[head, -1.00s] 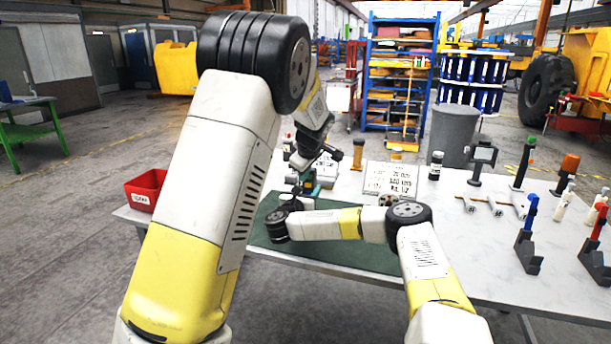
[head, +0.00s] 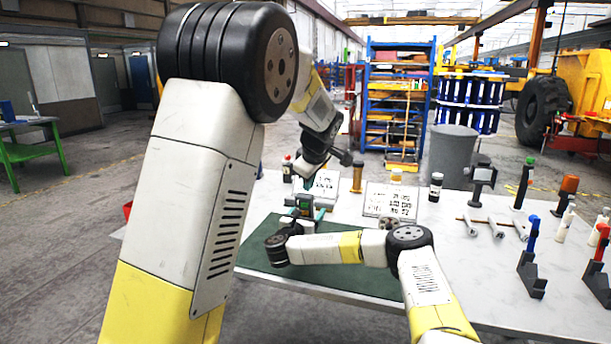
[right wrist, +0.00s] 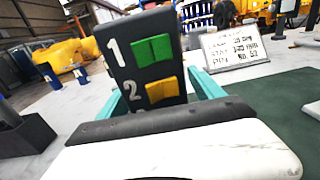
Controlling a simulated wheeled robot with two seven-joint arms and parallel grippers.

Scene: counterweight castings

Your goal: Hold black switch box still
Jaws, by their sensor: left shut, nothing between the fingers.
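The black switch box (right wrist: 148,62) fills the middle of the right wrist view, tilted in the picture. It carries a green switch marked 1 and a yellow switch marked 2. My right gripper's teal fingers (right wrist: 160,95) lie against its two sides, shut on it; its lower part is hidden behind my gripper body. In the head view the box (head: 304,203) is small and partly covered, above the green mat (head: 345,280). My left gripper (head: 304,186) is shut and empty, pointing down just above the box. Whether it touches the box cannot be told.
A white sign (head: 391,201) with black text stands behind the mat. Several bottles, tools and dark stands (head: 531,272) occupy the right of the light table (head: 470,262). My left arm covers the table's left side. A red bin (head: 127,210) barely shows there.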

